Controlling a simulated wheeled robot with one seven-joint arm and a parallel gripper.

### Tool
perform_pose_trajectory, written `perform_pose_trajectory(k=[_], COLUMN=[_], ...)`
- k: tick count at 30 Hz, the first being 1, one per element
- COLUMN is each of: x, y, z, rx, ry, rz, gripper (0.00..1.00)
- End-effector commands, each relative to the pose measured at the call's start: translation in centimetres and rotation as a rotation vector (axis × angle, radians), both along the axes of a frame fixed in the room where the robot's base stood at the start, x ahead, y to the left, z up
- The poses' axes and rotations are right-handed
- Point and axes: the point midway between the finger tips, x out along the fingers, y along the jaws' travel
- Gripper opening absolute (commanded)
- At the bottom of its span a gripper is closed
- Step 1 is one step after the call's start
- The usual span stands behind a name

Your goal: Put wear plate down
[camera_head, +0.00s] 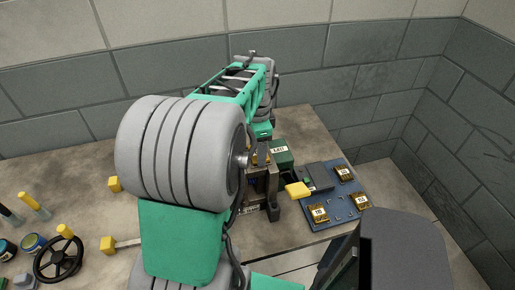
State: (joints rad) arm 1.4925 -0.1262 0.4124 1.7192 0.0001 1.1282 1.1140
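Brass-coloured blocks with pale labels, which look like wear plates, lie on a blue mat (338,211) at the right of the bench. One is at the back (344,173), one at front left (319,213) and one at front right (360,201). My arm fills the middle of the view. My gripper is mostly hidden behind it, and I cannot make out its fingers. A small brass-coloured patch (262,158) shows beside my arm, above a dark metal frame (264,190). I cannot tell whether it is a wear plate in my gripper.
A green labelled box (281,154) stands behind the frame. A black handwheel (58,260), tins (33,243) and yellow-handled tools (35,205) are at left. Block walls close the back and right.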

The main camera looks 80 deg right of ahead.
Motion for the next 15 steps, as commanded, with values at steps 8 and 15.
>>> perform_pose_trajectory(k=[8, 15], x=[-0.04, -0.09], y=[0.4, 0.53], z=[-1.44, -1.7], rx=[0.018, 0.023], ry=[0.001, 0.002], rz=[0.0, 0.0], gripper=[0.7, 0.85])
